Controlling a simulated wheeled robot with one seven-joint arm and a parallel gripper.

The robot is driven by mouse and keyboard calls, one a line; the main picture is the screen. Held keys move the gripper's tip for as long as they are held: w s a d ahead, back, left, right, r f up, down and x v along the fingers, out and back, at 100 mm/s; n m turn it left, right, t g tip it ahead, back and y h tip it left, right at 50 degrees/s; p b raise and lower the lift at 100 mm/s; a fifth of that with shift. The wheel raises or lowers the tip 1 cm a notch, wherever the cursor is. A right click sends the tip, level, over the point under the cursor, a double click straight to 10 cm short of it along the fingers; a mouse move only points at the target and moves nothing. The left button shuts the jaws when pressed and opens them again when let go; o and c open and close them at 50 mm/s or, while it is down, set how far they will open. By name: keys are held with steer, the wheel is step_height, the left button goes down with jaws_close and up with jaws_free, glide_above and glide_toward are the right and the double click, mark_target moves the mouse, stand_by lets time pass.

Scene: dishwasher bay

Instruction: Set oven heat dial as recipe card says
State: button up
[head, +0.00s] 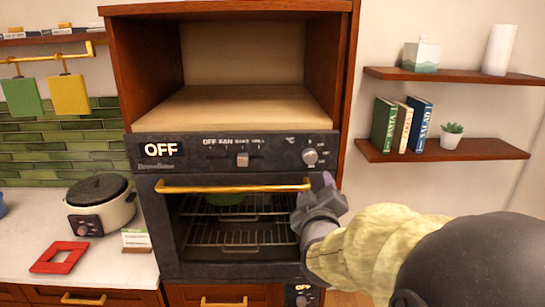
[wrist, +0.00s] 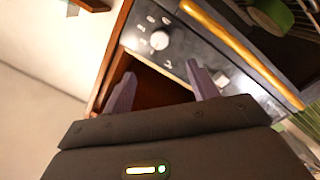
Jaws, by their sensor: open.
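The oven's heat dial (head: 310,156) is a round silver knob on the right of the dark control panel (head: 195,150). In the wrist view the dial (wrist: 159,40) lies beyond my fingertips, apart from them. The display (head: 161,149) reads OFF. A small white and green card (head: 136,240) stands on the counter at left, its text too small to read. My gripper (head: 318,190) is below the dial, in front of the oven's right side. In the wrist view my gripper (wrist: 160,78) has its fingers apart with nothing held.
A gold handle (head: 232,188) crosses the oven front near my gripper. A slider switch (head: 242,160) is left of the dial. A green dish (head: 225,199) sits inside on a rack. A second small OFF display (head: 303,287) is lower. A cooker (head: 99,210) and red trivet (head: 59,257) occupy the counter.

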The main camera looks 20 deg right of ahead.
mark_target(310, 159)
steer(key=p+x, duration=0.6)
steer(key=x, duration=0.9)
steer(key=shift+d, duration=0.1)
steer(key=shift+s, duration=0.1)
steer(key=c, duration=1)
